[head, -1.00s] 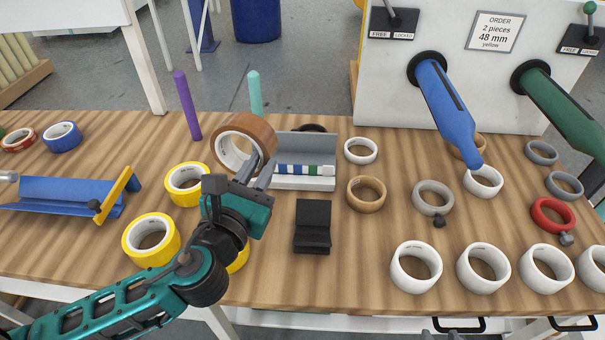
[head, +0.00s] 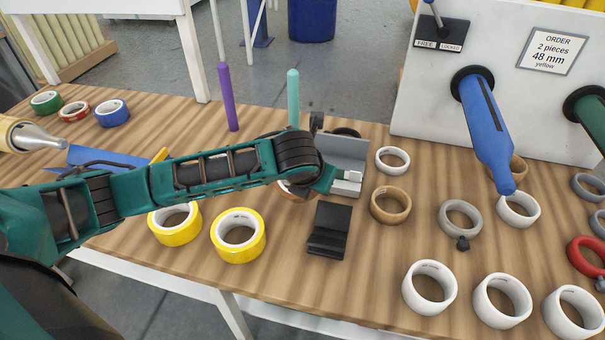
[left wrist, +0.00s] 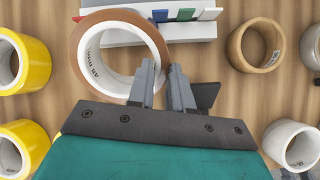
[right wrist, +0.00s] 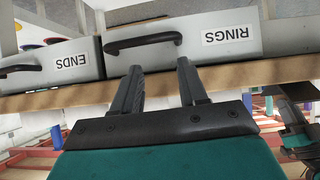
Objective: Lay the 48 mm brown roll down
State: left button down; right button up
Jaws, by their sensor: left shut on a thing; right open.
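The brown roll (left wrist: 128,17), a wide tape ring with a white core, is held by my left gripper (left wrist: 162,68). The gripper is shut on the roll's wall at its lower right in the left wrist view. In the head view my left arm hides most of the roll (head: 292,190); only a sliver shows below the wrist, near the grey tray. I cannot tell whether it touches the table. My right gripper (right wrist: 160,80) is open and empty, in front of drawers marked ENDS and RINGS. It is not in the head view.
The grey tray (head: 352,150) with coloured blocks lies close by the held roll. A black stand (head: 329,232), yellow rolls (head: 238,236), a tan roll (head: 390,206) and white rings (head: 430,287) stand around. Purple (head: 228,98) and teal (head: 292,100) posts rise behind the arm.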

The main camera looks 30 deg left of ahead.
pick_arm(q)
jog(key=shift+a+r+g, duration=0.15)
jog(key=shift+a+g, duration=0.2)
jog(key=shift+g, duration=0.75)
jog(key=shift+s+a+r+g+h, duration=0.2)
jog(key=shift+s+g+h, duration=0.1)
jog(key=shift+g, duration=0.2)
jog(key=shift+s+a+r+g+h, duration=0.2)
jog(key=shift+s+r+g+h, duration=0.1)
jog(key=shift+s+r+g, duration=0.75)
jog(key=shift+w+f, duration=0.15)
jog(key=shift+f, duration=2.95)
jog(key=shift+f, duration=0.15)
jog(key=c, duration=1)
grip_release()
jog(key=shift+o, duration=0.2)
jog(key=shift+d, duration=0.15)
